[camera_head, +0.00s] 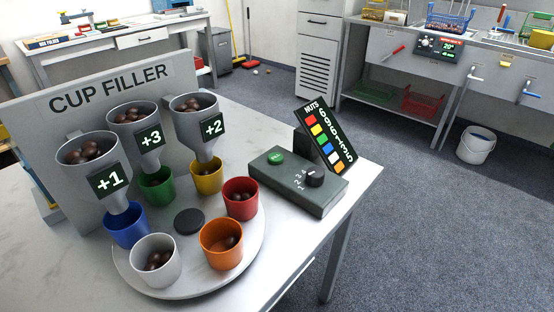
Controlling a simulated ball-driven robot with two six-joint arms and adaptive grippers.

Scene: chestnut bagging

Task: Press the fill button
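The green round fill button (275,158) sits on top of a dark grey control box (292,192) at the right side of the table. A black dial (315,176) with numbers beside it is on the same box. A tilted black NUTS display (326,137) with coloured squares and digits stands behind the box. The cup filler (110,91) has three hoppers of chestnuts marked +1, +3 and +2. Below them a round turntable (188,287) carries blue (127,228), green (157,188), yellow (207,178), red (240,200), orange (221,246) and white (154,262) cups. Neither gripper is in view.
The white table (338,183) ends just right of the control box. Nothing stands over the button. A metal workbench (405,62) with baskets is at the back right, with a white bucket (475,146) on the floor near it. Another bench (142,40) stands at the back left.

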